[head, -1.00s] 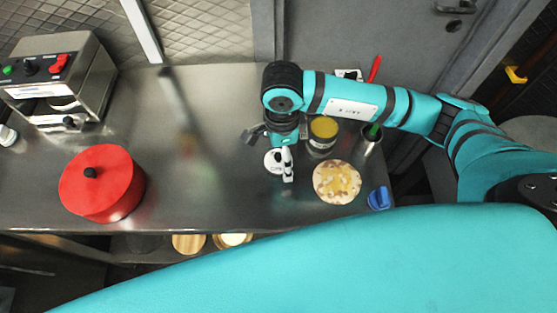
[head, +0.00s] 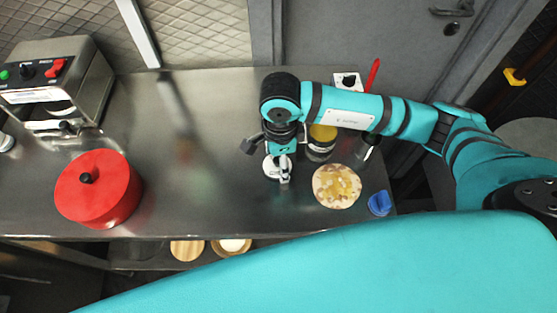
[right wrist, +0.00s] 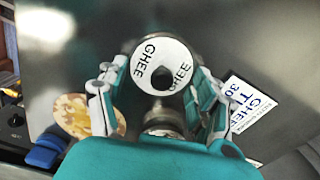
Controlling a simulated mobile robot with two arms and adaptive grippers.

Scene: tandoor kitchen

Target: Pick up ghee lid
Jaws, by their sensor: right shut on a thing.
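The ghee lid (right wrist: 160,68) is a white disc marked "GHEE" with a black knob in its middle. In the right wrist view it sits between the two fingers of my right gripper (right wrist: 157,82). In the head view the lid (head: 270,169) shows partly below my right gripper (head: 283,168), which is shut on it. The head view does not show clearly whether the lid touches the counter. An open jar with yellow contents (head: 321,146) stands just right of the gripper, partly covered by my arm. My left gripper is not in view.
A red lidded pot (head: 98,195) and a steel appliance (head: 60,85) stand at left. A round speckled board (head: 337,187) and a blue item (head: 380,203) lie at right. A "GHEE TIN" card (right wrist: 252,108) lies near the gripper. The middle of the steel counter (head: 205,140) is clear.

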